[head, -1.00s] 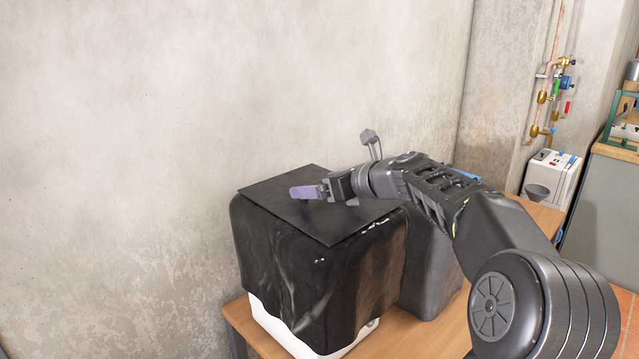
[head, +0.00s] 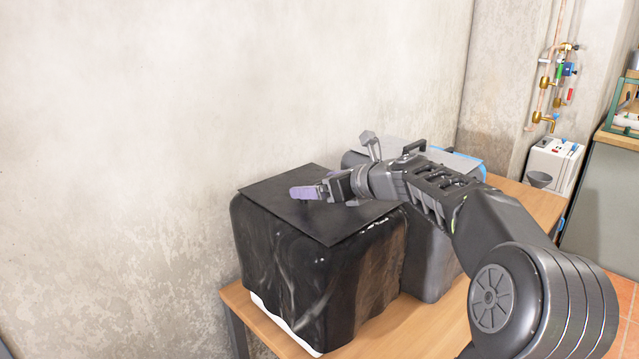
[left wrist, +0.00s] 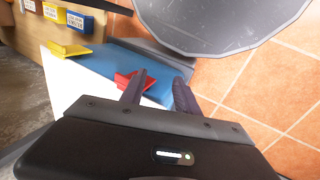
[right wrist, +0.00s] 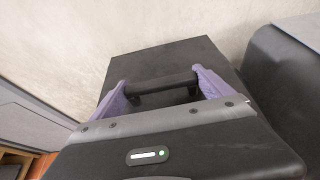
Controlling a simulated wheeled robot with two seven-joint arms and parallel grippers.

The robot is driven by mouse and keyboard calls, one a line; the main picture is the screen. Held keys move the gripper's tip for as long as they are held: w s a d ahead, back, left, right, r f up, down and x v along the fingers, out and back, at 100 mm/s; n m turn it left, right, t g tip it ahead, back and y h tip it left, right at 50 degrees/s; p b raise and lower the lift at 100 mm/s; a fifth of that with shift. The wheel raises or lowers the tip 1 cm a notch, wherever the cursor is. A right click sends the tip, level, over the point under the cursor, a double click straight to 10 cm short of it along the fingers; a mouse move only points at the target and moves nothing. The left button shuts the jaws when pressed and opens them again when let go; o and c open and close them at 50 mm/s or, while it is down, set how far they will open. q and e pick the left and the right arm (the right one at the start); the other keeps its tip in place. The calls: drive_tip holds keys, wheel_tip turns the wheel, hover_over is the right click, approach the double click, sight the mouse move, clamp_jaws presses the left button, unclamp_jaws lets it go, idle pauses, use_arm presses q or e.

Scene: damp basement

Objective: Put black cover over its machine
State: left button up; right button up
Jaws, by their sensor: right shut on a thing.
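The black cover (head: 290,275) with its flat stiff top hangs over a white machine (head: 283,326) on the wooden table. Only a thin white strip of the machine shows below the cover's front left hem; the rest is hidden. My right gripper (head: 308,192) lies low over the cover's top. In the right wrist view its purple fingers (right wrist: 165,88) are at the two ends of the black handle (right wrist: 160,84) on the cover's top (right wrist: 165,58), shut on it. My left gripper shows only in the left wrist view (left wrist: 160,82), open and empty, its fingers apart.
A grey-covered block (head: 432,265) stands close to the right of the black cover, partly behind my right arm. The wooden table (head: 420,318) has bare room in front. A concrete wall (head: 150,120) stands behind. A white box (head: 552,165) stands at the far right.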

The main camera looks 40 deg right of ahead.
drive_tip(key=shift+f+b, duration=2.95)
drive_tip(key=shift+f, duration=1.3)
drive_tip(key=o, duration=1.7)
drive_tip(key=shift+s, duration=0.1)
drive_tip(key=v, duration=0.7)
drive_tip(key=shift+s+r, duration=0.2)
drive_tip(key=shift+s, duration=0.1)
